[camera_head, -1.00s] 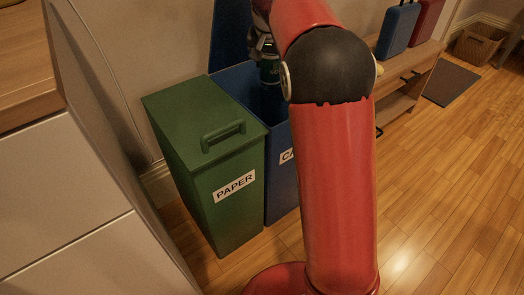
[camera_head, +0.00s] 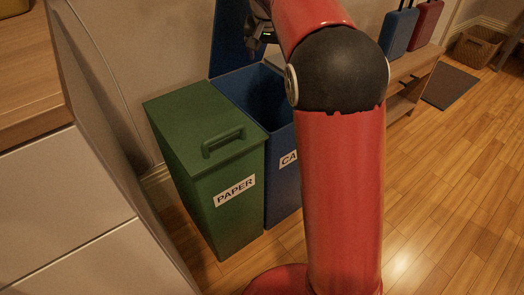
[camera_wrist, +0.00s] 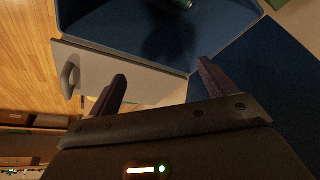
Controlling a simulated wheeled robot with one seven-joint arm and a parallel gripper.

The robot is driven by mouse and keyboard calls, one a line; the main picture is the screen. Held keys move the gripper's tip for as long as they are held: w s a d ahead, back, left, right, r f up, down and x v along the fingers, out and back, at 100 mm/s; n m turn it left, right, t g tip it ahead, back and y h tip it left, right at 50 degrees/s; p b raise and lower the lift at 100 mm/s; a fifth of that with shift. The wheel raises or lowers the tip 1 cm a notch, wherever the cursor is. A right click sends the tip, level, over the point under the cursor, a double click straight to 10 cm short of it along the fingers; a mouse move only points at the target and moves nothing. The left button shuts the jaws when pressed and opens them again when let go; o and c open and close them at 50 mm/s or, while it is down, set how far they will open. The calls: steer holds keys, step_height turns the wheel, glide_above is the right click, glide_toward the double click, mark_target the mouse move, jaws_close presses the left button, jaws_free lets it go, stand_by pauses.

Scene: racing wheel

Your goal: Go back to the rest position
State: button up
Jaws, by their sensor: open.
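My gripper (camera_wrist: 162,72) is open and empty in the wrist view, its two dark fingers apart over the blue bin's opening. In the head view my gripper (camera_head: 257,36) shows small above the blue bin (camera_head: 285,180), partly hidden by my red arm. The bin's lid (camera_head: 230,42) stands raised at the back, and its label is partly covered by my arm.
A closed green bin (camera_head: 215,160) labelled PAPER stands left of the blue bin. A white cabinet (camera_head: 60,200) with a wooden top is at the left. A wooden bench (camera_head: 408,85) with blue and red suitcases is behind. The floor at right (camera_head: 450,180) is clear.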

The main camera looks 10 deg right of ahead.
steer(key=shift+v, duration=1.15)
